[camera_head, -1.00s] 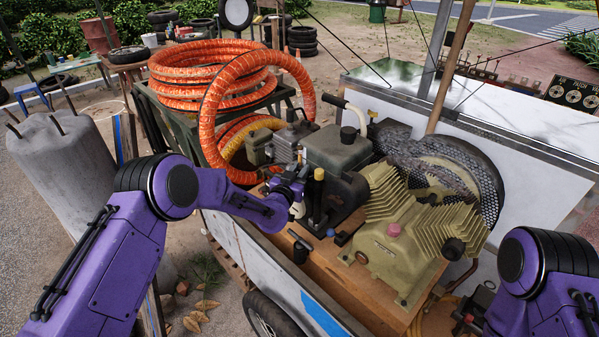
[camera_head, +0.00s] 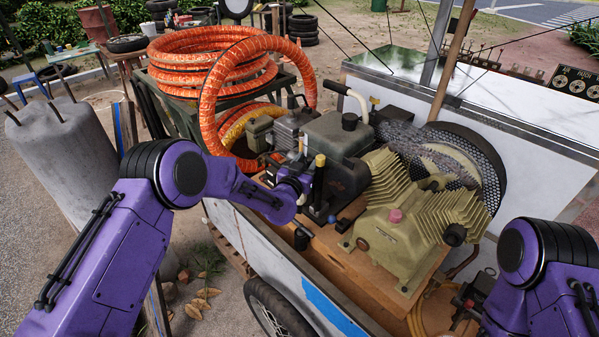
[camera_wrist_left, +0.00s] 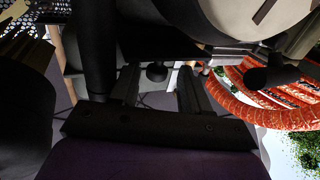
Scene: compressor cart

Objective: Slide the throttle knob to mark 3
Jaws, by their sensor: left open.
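My left gripper (camera_head: 300,183) is at the near left side of the engine (camera_head: 335,150), low beside its dark body. Its fingertips are small and partly hidden there. In the left wrist view the two dark fingers of my left gripper (camera_wrist_left: 160,86) stand apart. A small round black knob (camera_wrist_left: 157,72) shows in the gap between the fingertips; I see no clear contact with either finger. This may be the throttle knob. A second dark knob (camera_wrist_left: 266,77) is farther right. I cannot read any marks.
The engine and a finned beige compressor (camera_head: 400,225) sit on a wooden deck of the cart (camera_head: 325,295). A black post with a yellow top (camera_head: 319,175) stands close to my left gripper. Orange hose coils (camera_head: 212,75) lie behind. A concrete cylinder (camera_head: 65,150) stands at the left.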

